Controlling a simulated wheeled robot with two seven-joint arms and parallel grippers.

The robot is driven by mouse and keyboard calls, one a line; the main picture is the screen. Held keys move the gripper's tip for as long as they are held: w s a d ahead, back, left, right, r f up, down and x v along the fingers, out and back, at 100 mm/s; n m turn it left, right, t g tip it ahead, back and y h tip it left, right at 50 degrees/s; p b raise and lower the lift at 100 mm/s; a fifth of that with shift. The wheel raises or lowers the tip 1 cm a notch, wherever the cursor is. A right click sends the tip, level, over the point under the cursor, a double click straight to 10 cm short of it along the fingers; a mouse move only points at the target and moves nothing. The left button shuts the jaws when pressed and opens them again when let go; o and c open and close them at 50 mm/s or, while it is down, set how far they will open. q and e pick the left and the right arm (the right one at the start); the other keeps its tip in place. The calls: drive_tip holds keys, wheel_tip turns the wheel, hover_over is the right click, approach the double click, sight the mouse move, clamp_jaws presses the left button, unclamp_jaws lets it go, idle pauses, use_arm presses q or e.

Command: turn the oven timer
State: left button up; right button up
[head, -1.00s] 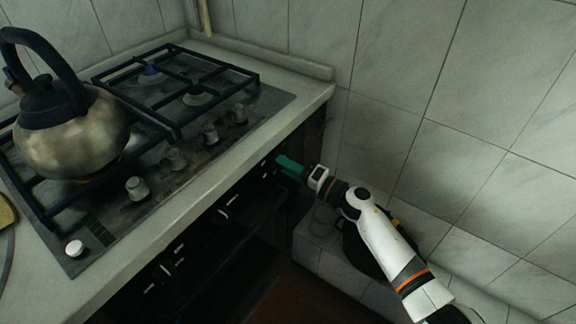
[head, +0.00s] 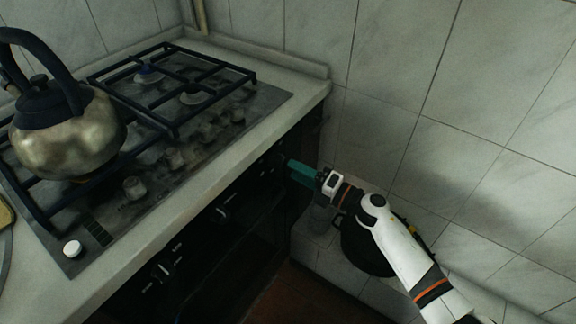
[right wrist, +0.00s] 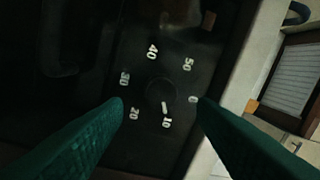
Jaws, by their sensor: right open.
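The oven timer is a dark round dial (right wrist: 160,93) in the right wrist view, ringed by white numerals from 0 to 50. Its short white mark points close to the 10. My right gripper (right wrist: 159,103) has green fingers, open, one on each side of the dial with nothing between them. I cannot tell how far the fingertips are from the panel. In the head view my right gripper (head: 289,164) is at the far right end of the black oven front, where the timer is too dark to make out. My left gripper is not in view.
A metal kettle (head: 68,130) stands on the gas hob (head: 105,215) above the oven. Other oven knobs (head: 222,213) sit along the front. A tiled wall (head: 470,130) rises to the right, and a dark round pot (head: 368,250) lies below my right arm.

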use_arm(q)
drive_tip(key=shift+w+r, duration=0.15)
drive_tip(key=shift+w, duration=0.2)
use_arm(e)
drive_tip(key=v, duration=0.7)
drive_tip(key=shift+s+d, duration=0.2)
drive_tip(key=shift+d, duration=0.1)
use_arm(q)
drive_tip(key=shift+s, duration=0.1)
